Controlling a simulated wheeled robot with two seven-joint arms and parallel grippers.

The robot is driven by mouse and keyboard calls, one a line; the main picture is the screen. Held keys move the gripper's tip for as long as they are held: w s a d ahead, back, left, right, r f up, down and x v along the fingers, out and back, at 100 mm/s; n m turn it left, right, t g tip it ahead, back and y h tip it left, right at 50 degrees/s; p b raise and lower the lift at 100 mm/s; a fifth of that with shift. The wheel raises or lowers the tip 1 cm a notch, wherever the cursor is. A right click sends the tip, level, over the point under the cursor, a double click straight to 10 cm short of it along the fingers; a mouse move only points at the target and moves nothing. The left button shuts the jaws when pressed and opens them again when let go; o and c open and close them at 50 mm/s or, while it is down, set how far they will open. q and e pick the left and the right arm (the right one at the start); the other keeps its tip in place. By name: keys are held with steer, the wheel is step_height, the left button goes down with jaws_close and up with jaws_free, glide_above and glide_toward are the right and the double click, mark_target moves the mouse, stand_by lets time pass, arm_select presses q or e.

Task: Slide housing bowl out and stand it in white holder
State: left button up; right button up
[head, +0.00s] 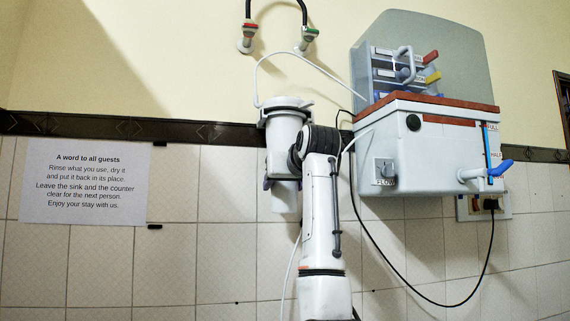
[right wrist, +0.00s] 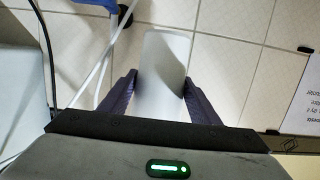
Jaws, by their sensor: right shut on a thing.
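In the right wrist view the pale bowl (right wrist: 165,62) stands between the two dark fingers of the same gripper (right wrist: 157,98). My left gripper is not in view. I cannot make out the white holder in either view.
The purifier box (head: 390,150) with its lever tap (head: 485,174) is mounted right of my arm. A black cable (head: 420,297) loops below it. A thin white hose (head: 291,262) hangs beside my forearm. A notice (head: 85,182) is on the left; the wall between is clear.

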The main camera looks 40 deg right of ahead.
steer(key=shift+s+r, duration=0.2)
steer(key=shift+f+b+v, duration=0.15)
steer(key=shift+b+v, duration=0.35)
steer(key=shift+v, duration=0.15)
steer(key=shift+f+b+v, duration=0.1)
steer(key=shift+b+v, duration=0.4)
steer(key=shift+v, duration=0.2)
steer(key=shift+f+b+v, duration=0.65)
steer(key=shift+b+v, duration=1.25)
steer(key=shift+v, duration=1.5)
steer(key=b, duration=0.2)
glide_toward(288, 193)
steer(key=shift+v, duration=1.2)
steer(key=shift+w+r, duration=0.1)
steer(key=shift+r, duration=0.1)
